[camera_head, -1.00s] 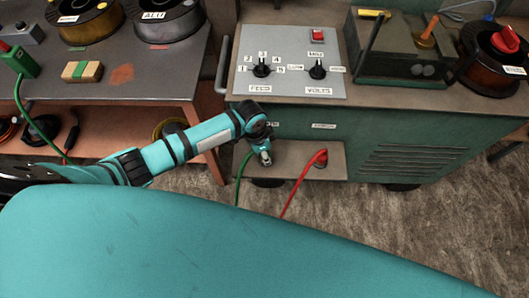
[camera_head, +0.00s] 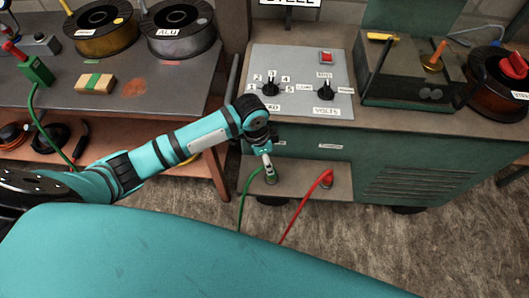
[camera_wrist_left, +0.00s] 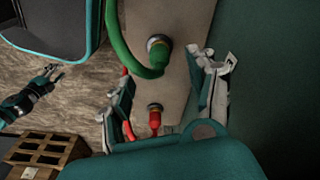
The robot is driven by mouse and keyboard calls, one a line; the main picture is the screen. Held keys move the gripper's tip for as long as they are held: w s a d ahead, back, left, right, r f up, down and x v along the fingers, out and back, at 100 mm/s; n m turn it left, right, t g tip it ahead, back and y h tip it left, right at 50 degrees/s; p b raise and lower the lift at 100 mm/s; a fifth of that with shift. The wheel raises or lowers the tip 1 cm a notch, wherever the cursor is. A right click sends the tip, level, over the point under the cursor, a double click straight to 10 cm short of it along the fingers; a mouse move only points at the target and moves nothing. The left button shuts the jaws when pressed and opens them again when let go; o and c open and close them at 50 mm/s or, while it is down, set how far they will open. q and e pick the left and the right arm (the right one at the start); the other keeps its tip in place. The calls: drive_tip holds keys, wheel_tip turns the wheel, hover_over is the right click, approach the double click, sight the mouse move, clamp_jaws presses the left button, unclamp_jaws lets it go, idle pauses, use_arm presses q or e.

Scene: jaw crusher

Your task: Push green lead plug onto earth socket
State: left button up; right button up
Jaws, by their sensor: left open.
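The green lead plug (camera_head: 271,178) stands at the earth socket on the low shelf of the green welder. In the left wrist view the green plug (camera_wrist_left: 157,59) sits inside the metal ring of the earth socket (camera_wrist_left: 157,40), its thick green lead curving up and left. I cannot tell how deep it sits. My left gripper (camera_head: 268,166) is right above the plug, pointing down. In the wrist view its fingers (camera_wrist_left: 165,83) are spread wide, with nothing held between them. My right gripper (camera_wrist_left: 53,73) shows at the far left of that view; its jaws are too small to judge.
A red plug (camera_head: 326,180) with a red lead is in the other socket, to the right. The welder panel (camera_head: 300,83) with knobs is above and behind. A workbench (camera_head: 165,85) with wire spools stands left. A pallet (camera_wrist_left: 42,152) lies on the floor.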

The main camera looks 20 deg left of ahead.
use_arm(q)
drive_tip(key=shift+s+a+r, duration=0.1)
drive_tip(key=shift+a+r, duration=0.05)
drive_tip(key=shift+r, duration=0.7)
drive_tip(key=shift+a+r, duration=0.15)
drive_tip(key=shift+r, duration=0.65)
drive_tip(key=s+d+n+t+h, duration=0.1)
drive_tip(key=s+d+n+t, duration=0.2)
drive_tip(key=s, duration=0.8)
drive_tip(key=s+a+r+n+y, duration=0.2)
drive_tip(key=s+a+n, duration=0.3)
drive_tip(key=s+a, duration=0.3)
wheel_tip(320, 180, down, 25)
drive_tip(key=s+g+p, duration=0.1)
drive_tip(key=s+p, duration=0.1)
drive_tip(key=s+a+f+g+p, duration=0.1)
drive_tip(key=s+a+f, duration=0.2)
drive_tip(key=s+f, duration=1)
drive_tip(key=s, duration=0.3)
drive_tip(key=shift+f+g+y, duration=0.3)
drive_tip(key=shift+f+y, duration=0.05)
drive_tip(key=shift+y, duration=0.05)
